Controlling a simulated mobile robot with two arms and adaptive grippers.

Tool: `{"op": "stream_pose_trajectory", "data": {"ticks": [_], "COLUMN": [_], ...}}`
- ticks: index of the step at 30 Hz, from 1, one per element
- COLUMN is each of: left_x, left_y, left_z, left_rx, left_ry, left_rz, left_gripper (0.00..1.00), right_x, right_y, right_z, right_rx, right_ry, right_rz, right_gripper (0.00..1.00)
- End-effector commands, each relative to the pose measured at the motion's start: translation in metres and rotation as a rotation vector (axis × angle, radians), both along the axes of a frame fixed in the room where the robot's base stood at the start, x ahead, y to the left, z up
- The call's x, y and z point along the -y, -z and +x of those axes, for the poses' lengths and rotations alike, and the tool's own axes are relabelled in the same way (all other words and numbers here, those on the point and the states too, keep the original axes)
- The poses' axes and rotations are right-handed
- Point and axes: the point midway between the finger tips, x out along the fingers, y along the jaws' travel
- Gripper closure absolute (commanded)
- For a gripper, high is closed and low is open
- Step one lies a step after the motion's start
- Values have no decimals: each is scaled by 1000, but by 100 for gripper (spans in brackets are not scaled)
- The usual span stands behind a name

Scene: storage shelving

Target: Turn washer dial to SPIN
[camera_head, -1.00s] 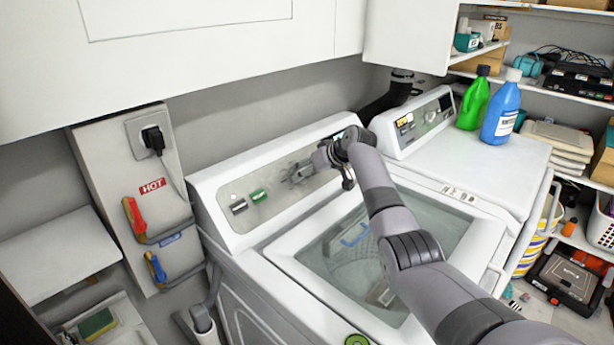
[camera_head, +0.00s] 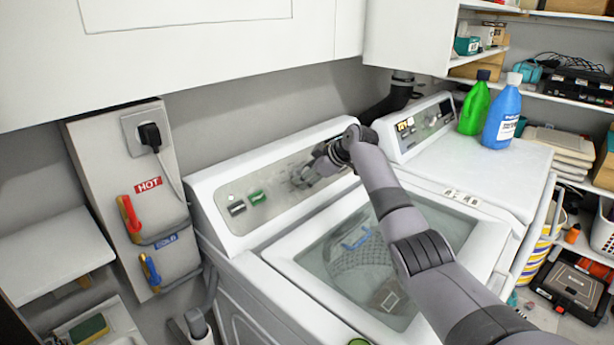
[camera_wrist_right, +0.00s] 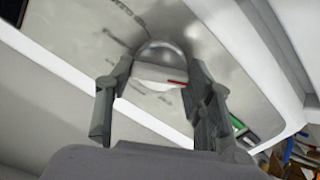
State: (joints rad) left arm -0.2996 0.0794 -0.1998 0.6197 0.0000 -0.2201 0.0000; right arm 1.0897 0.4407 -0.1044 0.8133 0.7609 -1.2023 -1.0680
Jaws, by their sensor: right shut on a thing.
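The washer (camera_head: 262,262) stands in the middle of the head view with its control panel (camera_head: 270,215) at the back. My right gripper (camera_head: 300,178) reaches to this panel. In the right wrist view, the silver dial (camera_wrist_right: 163,52) with a white grip and a red mark sits between the two fingers of my right gripper (camera_wrist_right: 160,85). The fingers are shut on the dial's grip. Printed labels ring the dial, but they are too blurred to read. In the head view the gripper hides most of the dial. My left gripper is not in view.
A dryer (camera_head: 470,165) stands to the right, with a green bottle (camera_head: 474,108) and a blue bottle (camera_head: 502,115) on top. White cabinets (camera_head: 200,60) hang above. Red and blue valve handles are on the left wall panel (camera_head: 105,150). My right arm crosses over the washer lid.

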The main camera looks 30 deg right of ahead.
Motion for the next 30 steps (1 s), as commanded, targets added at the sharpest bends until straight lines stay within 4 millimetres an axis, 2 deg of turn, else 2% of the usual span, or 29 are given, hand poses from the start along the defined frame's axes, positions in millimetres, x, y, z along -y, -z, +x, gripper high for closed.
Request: {"op": "stream_pose_trajectory", "data": {"ticks": [19, 20, 28, 30], "left_x": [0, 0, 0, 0], "left_y": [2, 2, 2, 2], "left_z": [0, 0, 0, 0], "left_rx": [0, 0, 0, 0], "left_ry": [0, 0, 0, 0], "left_rz": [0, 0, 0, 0], "left_gripper": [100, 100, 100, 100], "right_x": [0, 0, 0, 0], "right_y": [1, 1, 0, 0], "right_z": [0, 0, 0, 0], "right_rx": [12, 12, 12, 13], "right_ry": [-38, -37, -36, -36], "right_rz": [-39, -40, -38, -38], "right_gripper": [80, 51, 33, 31]}}
